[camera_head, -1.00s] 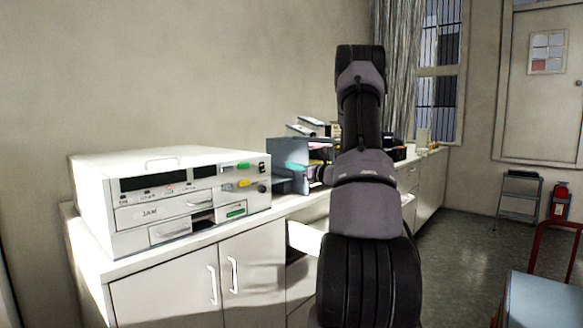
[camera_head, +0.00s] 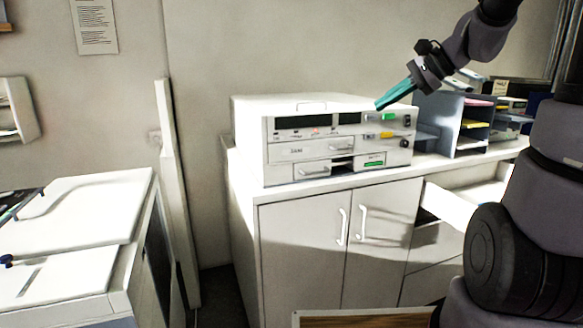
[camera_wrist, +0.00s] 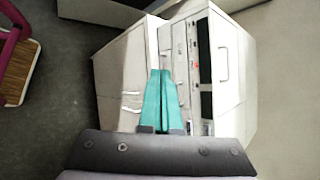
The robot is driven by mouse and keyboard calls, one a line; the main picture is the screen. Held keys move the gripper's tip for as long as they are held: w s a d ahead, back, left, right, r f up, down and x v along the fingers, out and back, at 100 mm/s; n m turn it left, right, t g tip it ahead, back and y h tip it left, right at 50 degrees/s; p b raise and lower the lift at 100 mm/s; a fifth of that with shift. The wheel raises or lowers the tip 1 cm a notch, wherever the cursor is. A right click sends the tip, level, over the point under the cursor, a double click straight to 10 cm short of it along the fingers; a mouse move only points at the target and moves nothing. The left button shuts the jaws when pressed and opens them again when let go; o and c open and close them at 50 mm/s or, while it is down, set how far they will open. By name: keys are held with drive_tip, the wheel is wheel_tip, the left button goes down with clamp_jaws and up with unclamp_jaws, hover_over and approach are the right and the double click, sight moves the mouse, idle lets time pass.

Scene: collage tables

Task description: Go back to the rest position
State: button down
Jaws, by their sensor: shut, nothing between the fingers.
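My gripper (camera_head: 381,105) has teal fingers and is at the upper right in the head view, in front of the right end of the white machine (camera_head: 285,152). Its fingers are together and hold nothing. In the wrist view, my gripper (camera_wrist: 163,74) points toward the white machine (camera_wrist: 228,65) and the cabinet below it. The machine has dark display windows, handled drawers and green and yellow buttons. My dark arm fills the right side of the head view.
The machine stands on a white cabinet (camera_head: 305,240) with an open drawer (camera_head: 450,205) at right. A blue-grey paper organizer (camera_head: 440,110) is on the counter. A white-topped unit (camera_head: 80,215) is at left. A chair (camera_wrist: 18,65) with a pinkish frame shows in the wrist view.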

drive_tip(key=s+d+n+t+h, duration=0.1)
drive_tip(key=s+n+h, duration=0.5)
drive_tip(key=s, duration=1)
drive_tip(key=d+n, duration=0.1)
drive_tip(key=n, duration=0.2)
drive_tip(key=shift+s+r+n+t+h, duration=0.2)
drive_tip(key=shift+r+n+t+h, duration=0.1)
drive_tip(key=shift+r+t, duration=0.1)
drive_tip(key=c, duration=1.5)
unclamp_jaws()
drive_tip(key=shift+d, duration=0.1)
drive_tip(key=shift+c, duration=0.2)
